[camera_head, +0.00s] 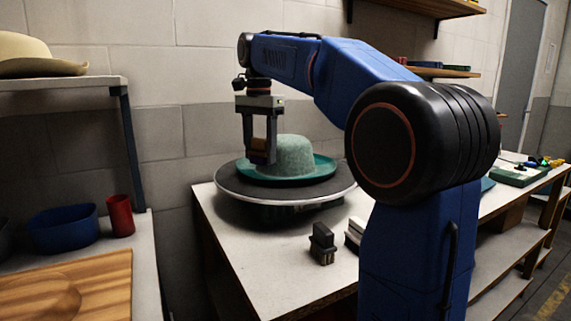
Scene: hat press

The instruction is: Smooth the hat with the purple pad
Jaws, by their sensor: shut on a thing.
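The green felt hat (293,157) sits brim down on a round dark turntable (332,186) with a pale rim. My gripper (260,150) points down at the left side of the hat's crown, above the brim. It is shut on a small brown block (259,145), whose lower part is dark and partly hidden by the fingers. I cannot tell whether the block touches the hat. No purple shows on it, so I cannot tell if it is the purple pad.
A dark grey block (322,243) and a pale block (355,232) stand on the white table (262,262) in front of the turntable. At left are a blue bin (64,230), a red cup (120,215), a wooden board (95,285) and a cream hat (35,58) on a shelf.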

